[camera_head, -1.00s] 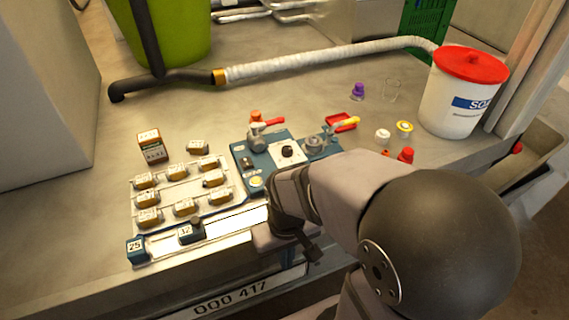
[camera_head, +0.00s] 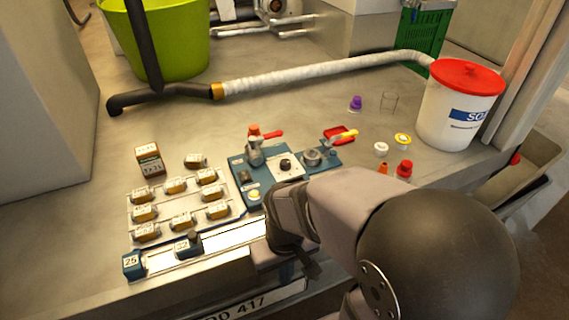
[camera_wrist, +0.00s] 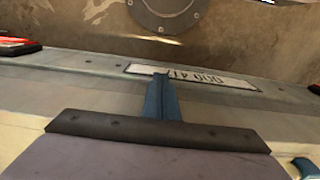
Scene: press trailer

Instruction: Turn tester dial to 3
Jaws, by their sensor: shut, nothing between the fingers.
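The tester is a blue unit (camera_head: 243,180) in the middle of the bench in the head view. Its small black dial (camera_head: 286,165) sits on a white square plate; its setting is too small to read. My gripper (camera_wrist: 161,92) shows in the wrist view as blue fingers close together, shut and empty, over the bench's front edge. In the head view the gripper is mostly hidden by my wrist, in front of the tester and apart from the dial. The dial is not in the wrist view.
Several labelled blocks (camera_head: 146,211) stand on a rack left of the tester. A red-handled lever (camera_head: 268,135) and a metal fitting (camera_head: 313,157) flank the dial. A white bucket (camera_head: 440,120) with red lid stands at right. A number plate (camera_wrist: 190,75) hangs at the front edge.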

